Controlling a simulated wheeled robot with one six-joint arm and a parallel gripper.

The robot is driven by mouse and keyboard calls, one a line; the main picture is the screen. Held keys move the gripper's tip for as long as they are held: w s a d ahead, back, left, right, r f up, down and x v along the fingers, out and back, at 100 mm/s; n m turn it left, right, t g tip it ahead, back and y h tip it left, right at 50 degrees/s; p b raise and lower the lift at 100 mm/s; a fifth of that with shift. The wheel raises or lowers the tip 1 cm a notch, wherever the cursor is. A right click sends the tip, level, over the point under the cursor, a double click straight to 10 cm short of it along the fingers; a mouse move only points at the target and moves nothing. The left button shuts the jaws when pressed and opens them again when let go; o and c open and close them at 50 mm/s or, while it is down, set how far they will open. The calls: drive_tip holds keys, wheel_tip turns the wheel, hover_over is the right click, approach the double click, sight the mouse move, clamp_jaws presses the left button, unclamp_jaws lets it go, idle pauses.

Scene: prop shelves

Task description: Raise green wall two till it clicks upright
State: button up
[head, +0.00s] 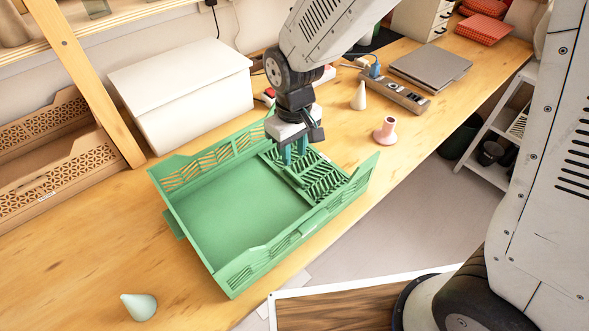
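A green folding crate (245,208) stands on the wooden table. At the right end a slatted green wall panel (318,180) lies folded inward, low over the crate floor. No label shows which wall is number two. My gripper (293,154) points down with teal fingers at the far edge of this folded panel. The fingertips are partly hidden against the green slats, so I cannot tell whether they touch it or how wide they are.
A white box (182,92) stands behind the crate, and a brown slatted crate (50,165) is at the left. A pale cone (139,306), a pink spool-like object (385,131) and a power strip (394,93) are on the table. The table's front edge is close to the crate.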

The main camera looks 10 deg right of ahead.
sight(294, 175)
wheel_tip(294, 175, down, 7)
drive_tip(key=shift+f, duration=0.15)
idle(0.4)
clamp_jaws()
